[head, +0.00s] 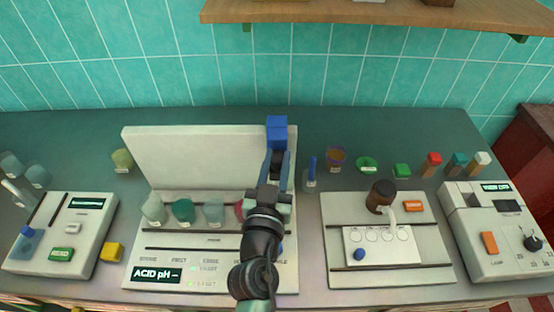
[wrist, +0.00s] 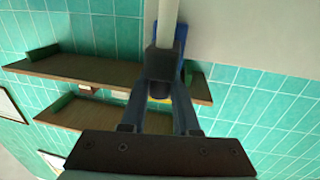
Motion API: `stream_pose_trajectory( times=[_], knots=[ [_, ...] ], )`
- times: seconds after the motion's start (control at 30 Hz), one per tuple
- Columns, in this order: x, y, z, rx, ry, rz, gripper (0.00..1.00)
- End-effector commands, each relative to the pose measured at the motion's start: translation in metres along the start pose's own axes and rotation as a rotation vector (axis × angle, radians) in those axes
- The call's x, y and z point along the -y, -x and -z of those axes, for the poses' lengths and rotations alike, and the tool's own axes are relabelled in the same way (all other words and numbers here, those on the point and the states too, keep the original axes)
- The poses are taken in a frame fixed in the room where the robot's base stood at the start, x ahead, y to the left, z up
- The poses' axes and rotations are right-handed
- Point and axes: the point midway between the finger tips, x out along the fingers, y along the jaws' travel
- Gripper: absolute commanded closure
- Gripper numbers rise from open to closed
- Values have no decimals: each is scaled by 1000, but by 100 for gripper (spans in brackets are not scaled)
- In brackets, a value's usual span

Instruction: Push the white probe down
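My gripper (head: 274,172) is raised in front of the right end of the upright white panel. A pale, straight rod (wrist: 168,22), which looks like the white probe, stands just beyond the fingertips. A blue block (head: 277,131) is right behind the gripper, and blue also shows beside the rod in the wrist view (wrist: 183,40). My arm hides the rod in the head view. I cannot tell whether the fingertips touch it.
The white panel (head: 200,160) stands behind a row of cups, with an "ACID pH" display (head: 156,275) in front. A white tray (head: 340,215) with a brown bottle (head: 381,195) lies farther right. A wooden shelf (head: 350,12) hangs above.

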Motion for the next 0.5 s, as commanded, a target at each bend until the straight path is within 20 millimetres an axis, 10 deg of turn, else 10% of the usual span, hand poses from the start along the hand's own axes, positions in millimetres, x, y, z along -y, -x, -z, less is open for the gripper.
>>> stream_pose_trajectory(
  times=[0.13,0.5],
  knots=[
    [0,0,0,0,0,0,100],
    [0,0,0,0,0,0,100]
  ],
)
